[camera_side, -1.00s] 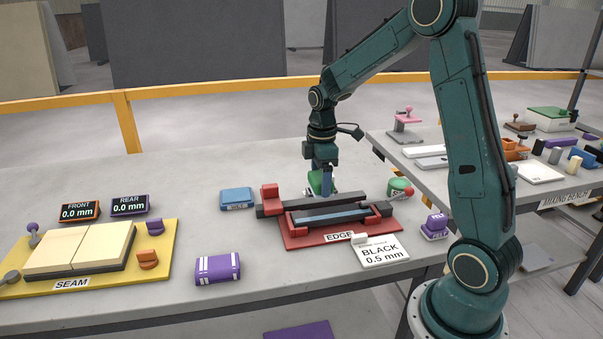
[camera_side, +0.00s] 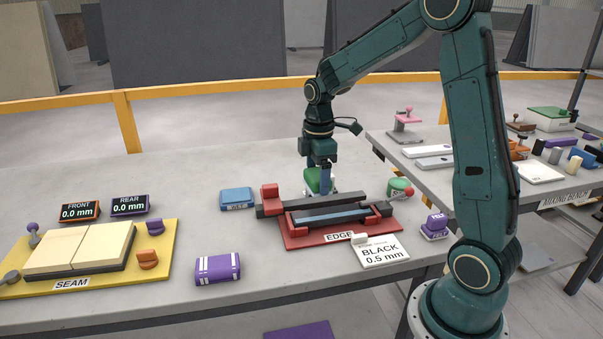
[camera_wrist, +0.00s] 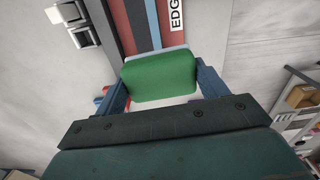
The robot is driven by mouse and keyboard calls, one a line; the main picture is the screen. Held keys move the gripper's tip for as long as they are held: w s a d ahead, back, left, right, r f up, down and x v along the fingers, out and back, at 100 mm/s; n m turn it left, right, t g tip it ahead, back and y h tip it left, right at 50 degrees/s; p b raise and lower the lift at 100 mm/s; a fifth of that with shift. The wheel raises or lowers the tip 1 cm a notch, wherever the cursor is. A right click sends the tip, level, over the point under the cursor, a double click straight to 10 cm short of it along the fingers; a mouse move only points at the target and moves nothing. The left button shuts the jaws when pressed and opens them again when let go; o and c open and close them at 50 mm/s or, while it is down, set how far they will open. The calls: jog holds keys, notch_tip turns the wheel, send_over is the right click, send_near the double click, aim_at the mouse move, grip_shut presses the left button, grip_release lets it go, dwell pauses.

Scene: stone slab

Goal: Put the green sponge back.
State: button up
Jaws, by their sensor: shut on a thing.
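The green sponge (camera_wrist: 160,76) is between the two fingers of my gripper (camera_wrist: 160,85) in the wrist view, with a pale layer along its far edge. In the side view the sponge (camera_side: 313,180) shows just behind the dark bar of the red EDGE fixture (camera_side: 300,240). My gripper (camera_side: 320,185) points down there and is shut on the sponge. Whether the sponge touches the slab or bar cannot be told, as its lower part is partly hidden behind the fixture.
A blue block (camera_side: 237,198) lies left of the fixture. Bare bench lies behind the blue block.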

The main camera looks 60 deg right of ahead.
jog(key=s+a+r+n, duration=0.4)
jog(key=s+a+r, duration=0.15)
jog(key=a, duration=0.45)
send_over(313, 264)
notch_tip(313, 264, down, 15)
jog(key=shift+f, duration=0.2)
dwell(0.3)
jog(key=shift+f, duration=0.1)
jog(key=shift+f, duration=1.8)
jog(key=shift+f, duration=0.15)
jog(key=o, duration=0.9)
jog(key=shift+w+r, duration=0.1)
jog(key=shift+r, duration=0.1)
